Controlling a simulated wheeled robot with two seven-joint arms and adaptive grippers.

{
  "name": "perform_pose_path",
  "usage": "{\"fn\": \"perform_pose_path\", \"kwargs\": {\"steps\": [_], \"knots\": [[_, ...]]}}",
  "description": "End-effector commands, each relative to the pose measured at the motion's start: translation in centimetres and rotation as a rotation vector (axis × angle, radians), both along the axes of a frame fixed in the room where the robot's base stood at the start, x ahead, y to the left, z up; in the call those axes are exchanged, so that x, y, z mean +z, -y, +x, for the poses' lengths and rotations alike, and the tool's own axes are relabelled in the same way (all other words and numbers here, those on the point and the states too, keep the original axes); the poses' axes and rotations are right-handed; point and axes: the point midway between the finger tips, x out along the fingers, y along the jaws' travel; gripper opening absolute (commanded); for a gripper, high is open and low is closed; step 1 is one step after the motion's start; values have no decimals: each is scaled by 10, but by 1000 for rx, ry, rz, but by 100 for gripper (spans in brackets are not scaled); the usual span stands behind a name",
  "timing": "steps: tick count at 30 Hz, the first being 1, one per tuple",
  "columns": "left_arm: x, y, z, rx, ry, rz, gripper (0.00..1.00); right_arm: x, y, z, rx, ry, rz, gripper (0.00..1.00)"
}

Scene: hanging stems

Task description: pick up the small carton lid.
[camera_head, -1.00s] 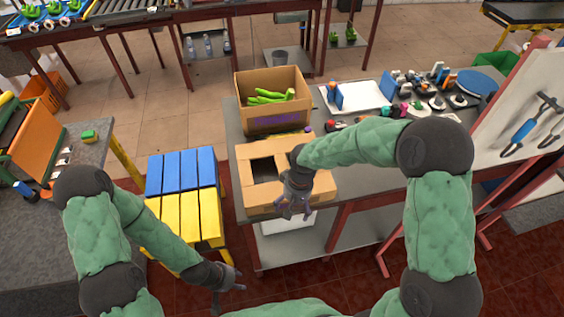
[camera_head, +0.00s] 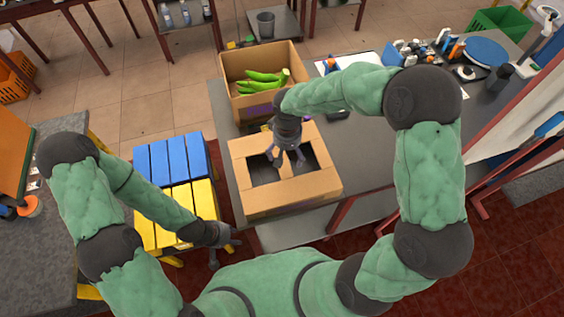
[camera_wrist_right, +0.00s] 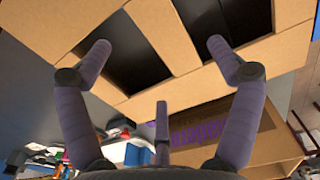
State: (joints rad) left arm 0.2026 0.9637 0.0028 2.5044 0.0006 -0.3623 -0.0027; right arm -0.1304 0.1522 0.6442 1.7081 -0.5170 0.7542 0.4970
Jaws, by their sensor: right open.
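The small carton lid (camera_head: 295,193) is a tan cardboard piece with two dark rectangular openings, on the grey table near its left end. In the right wrist view, the lid (camera_wrist_right: 165,38) fills the top, with a cardboard strip between the openings. My right gripper (camera_head: 290,160) is over the middle of the lid, beside the openings. In the right wrist view, its purple-grey fingers (camera_wrist_right: 158,45) are spread wide, with nothing between them; contact with the lid cannot be told. My left gripper (camera_head: 222,244) hangs low beside the yellow-topped stool, away from the lid; its jaw opening is unclear.
An open carton (camera_head: 245,104) with green vegetables stands right behind the lid. A blue and yellow slatted stool (camera_head: 180,158) is left of the table. A blue disc (camera_head: 486,52) and small items crowd the back right. Grey tabletop (camera_head: 362,150) right of the lid is clear.

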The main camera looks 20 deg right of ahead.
Motion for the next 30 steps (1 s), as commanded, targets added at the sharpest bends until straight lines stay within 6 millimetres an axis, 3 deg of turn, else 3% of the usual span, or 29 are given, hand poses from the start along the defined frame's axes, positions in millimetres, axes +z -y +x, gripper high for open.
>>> {"fn": "perform_pose_path", "kwargs": {"steps": [3,13,21,29,30], "knots": [[-3,0,0,0,1,0,40,-18,0,0,-1,-2,-1,91],[-6,0,1,1,2,0,40,-37,-1,1,0,-2,0,91],[-12,0,1,1,2,0,40,-73,-1,1,-1,-2,1,91],[-12,0,1,1,2,0,40,-77,-2,2,-1,1,2,91],[-12,0,1,1,2,0,40,-77,-2,2,-1,1,2,85]]}}
